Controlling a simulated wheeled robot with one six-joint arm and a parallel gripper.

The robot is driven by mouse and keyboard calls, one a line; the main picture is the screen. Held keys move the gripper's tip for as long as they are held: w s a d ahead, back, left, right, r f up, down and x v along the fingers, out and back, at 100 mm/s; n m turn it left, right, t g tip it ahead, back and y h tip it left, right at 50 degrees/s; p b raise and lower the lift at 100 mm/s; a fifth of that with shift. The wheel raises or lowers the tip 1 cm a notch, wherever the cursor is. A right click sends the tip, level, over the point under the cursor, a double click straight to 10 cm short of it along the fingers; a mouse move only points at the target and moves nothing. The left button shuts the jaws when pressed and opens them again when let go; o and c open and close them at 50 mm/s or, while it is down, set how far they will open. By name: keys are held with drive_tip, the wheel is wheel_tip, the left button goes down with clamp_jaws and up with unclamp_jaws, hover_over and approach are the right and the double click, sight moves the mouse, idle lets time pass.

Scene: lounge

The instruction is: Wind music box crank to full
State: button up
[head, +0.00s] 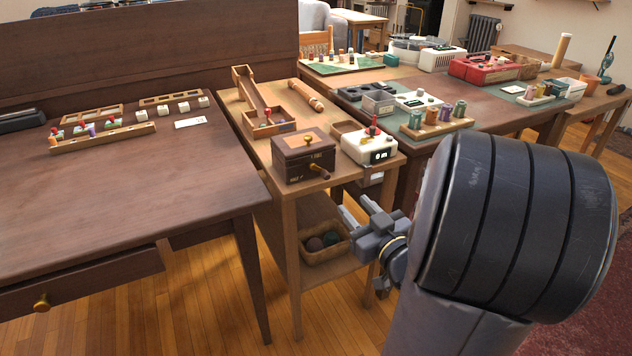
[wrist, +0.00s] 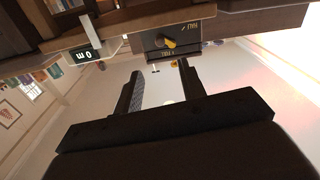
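The music box (head: 292,165) is a dark brown box with a brass knob on its lid, at the front of the narrow wooden table. Its crank (head: 319,170) sticks out of the front face, with a wooden handle. In the wrist view, the picture is upside down; the box's front (wrist: 148,42) shows small yellow lettering, one word reading FULL, and the crank (wrist: 168,43) ahead of my fingers. My gripper (head: 356,209) is open and empty, below and right of the crank in the head view. Its two fingers (wrist: 162,82) are apart and not touching the crank.
A white device (head: 368,147) with a display and red-topped lever stands right beside the box. A basket (head: 325,252) with balls sits on the shelf below. A dark desk (head: 120,215) stands left; a cluttered table (head: 480,85) stands right.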

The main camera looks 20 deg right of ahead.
sight(328, 178)
drive_tip(key=w+b, duration=0.1)
drive_tip(key=w, duration=0.4)
drive_tip(key=w+b, duration=0.1)
drive_tip(key=w, duration=0.4)
drive_tip(key=shift+w+a, duration=0.2)
drive_tip(key=shift+w, duration=0.1)
drive_tip(key=shift+c, duration=0.3)
clamp_jaws()
